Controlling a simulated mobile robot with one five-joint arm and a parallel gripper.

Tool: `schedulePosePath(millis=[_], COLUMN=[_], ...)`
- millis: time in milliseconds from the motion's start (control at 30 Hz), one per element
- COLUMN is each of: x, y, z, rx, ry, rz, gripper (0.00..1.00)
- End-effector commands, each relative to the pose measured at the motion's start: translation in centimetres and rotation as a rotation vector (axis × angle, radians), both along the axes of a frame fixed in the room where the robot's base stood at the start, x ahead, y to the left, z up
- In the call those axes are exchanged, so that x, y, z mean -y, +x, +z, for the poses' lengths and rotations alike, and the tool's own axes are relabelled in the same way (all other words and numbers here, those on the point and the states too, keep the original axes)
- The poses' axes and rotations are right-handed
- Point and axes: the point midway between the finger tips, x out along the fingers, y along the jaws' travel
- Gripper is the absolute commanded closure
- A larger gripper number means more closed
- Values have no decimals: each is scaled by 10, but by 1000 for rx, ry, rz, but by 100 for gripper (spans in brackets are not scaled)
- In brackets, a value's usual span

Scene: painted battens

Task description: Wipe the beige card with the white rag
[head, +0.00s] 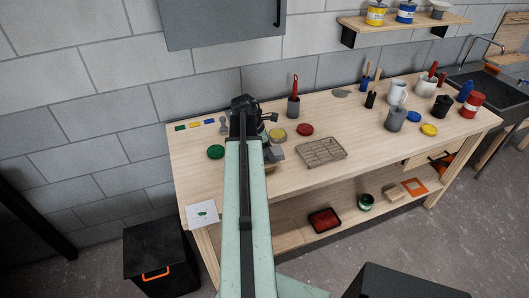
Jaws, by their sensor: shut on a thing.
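A pale, near-white card (202,214) with a green smear lies at the front left corner of the workbench; I take it as the beige card. My gripper (268,143) is over the left part of the bench, behind and to the right of the card and apart from it. My arm covers much of it, and its fingertips are not clear. It is shut on a pale grey piece (273,155), which looks like the white rag in shade.
The workbench (360,170) holds a wire rack (321,151), a green lid (215,152), a red lid (305,130) and a pot with a red handle (294,107). Pots and a jug (397,93) crowd the right. A black bin (160,258) stands front left.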

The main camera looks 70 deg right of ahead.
Motion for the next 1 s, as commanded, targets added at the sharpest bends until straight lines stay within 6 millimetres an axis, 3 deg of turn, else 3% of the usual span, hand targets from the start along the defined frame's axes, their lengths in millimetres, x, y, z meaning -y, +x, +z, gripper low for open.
schedulePosePath(millis=[267,767,1000], x=[1,0,0], y=[-1,0,0], z=[3,61,60], rx=[-1,-1,-1], ry=[-1,-1,-1], rz=[-1,0,0], gripper=[74,74,74])
